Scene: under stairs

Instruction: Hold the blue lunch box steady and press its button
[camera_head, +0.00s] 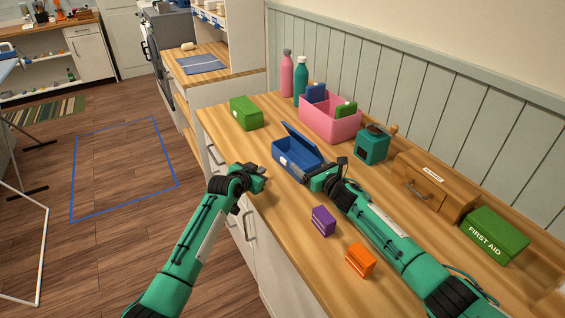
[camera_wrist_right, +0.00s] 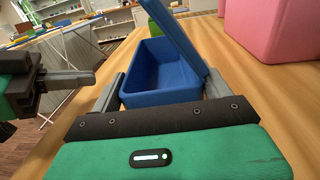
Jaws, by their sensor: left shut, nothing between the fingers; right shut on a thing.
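The blue lunch box (camera_head: 296,156) stands on the wooden counter with its lid raised and its inside empty. A small pale patch shows on its front wall in the head view; I cannot tell if this is the button. My right gripper (camera_head: 316,174) is shut on the near end of the lunch box. In the right wrist view the fingers flank the blue box (camera_wrist_right: 160,85). My left gripper (camera_head: 262,176) is shut and empty, beside the counter's front edge, a little in front of the box and apart from it. It also shows at the left of the wrist view (camera_wrist_right: 84,78).
A pink bin (camera_head: 330,127) with blue and green items stands behind the box, and a teal grinder-like box (camera_head: 372,146) to its right. A green box (camera_head: 246,113) is to the left. A purple box (camera_head: 323,221) and an orange box (camera_head: 360,261) lie near my right arm.

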